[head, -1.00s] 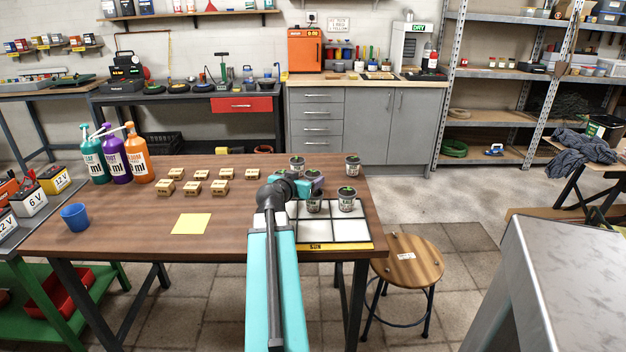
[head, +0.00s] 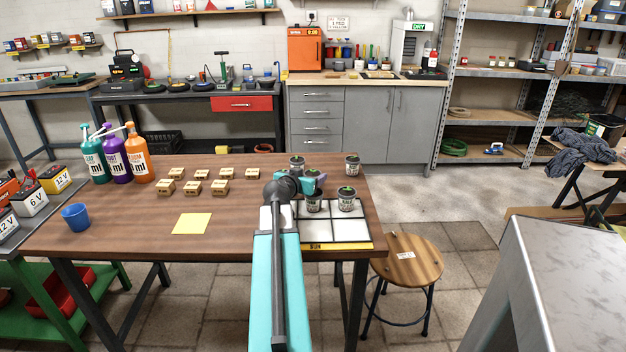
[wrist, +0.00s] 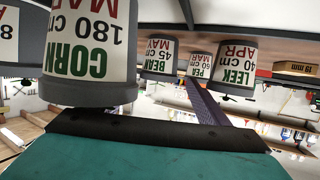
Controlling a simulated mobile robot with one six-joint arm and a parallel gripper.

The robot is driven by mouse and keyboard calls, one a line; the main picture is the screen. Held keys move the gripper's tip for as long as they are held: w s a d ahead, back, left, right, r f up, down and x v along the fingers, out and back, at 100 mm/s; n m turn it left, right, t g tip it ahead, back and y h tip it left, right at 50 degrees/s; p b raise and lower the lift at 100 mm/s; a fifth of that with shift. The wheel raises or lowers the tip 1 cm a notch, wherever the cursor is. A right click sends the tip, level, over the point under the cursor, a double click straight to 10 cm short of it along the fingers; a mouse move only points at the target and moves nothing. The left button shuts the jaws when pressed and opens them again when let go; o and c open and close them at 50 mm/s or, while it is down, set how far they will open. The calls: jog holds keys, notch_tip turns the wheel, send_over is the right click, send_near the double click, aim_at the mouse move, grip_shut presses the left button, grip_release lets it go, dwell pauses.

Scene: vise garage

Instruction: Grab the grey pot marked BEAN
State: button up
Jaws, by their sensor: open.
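The grey pot marked BEAN (wrist: 160,57) shows upside down in the wrist view, beyond the nearer CORN pot (wrist: 88,55). The PEA pot (wrist: 200,68) and LEEK pot (wrist: 237,68) are to its right. In the head view, several small grey pots with green tops stand around my gripper (head: 315,184); their labels are too small to read, so I cannot tell which is BEAN. My gripper is open, low over the bench among the pots. Its broad teal and black jaw fills the bottom of the wrist view, apparently close to CORN and apart from BEAN.
A white gridded tray (head: 350,232) with a yellow SUN strip lies at the bench's right end, under the front pots. Small wooden blocks (head: 192,188), a yellow sheet (head: 192,224), a blue cup (head: 75,217) and pump bottles (head: 137,163) are to the left. A stool (head: 408,262) stands at right.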

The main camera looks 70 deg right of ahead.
jog(key=shift+d+f, duration=0.2)
jog(key=shift+d, duration=0.4)
jog(key=c, duration=1.2)
jog(key=shift+r, duration=0.15)
jog(key=shift+r, duration=4.9)
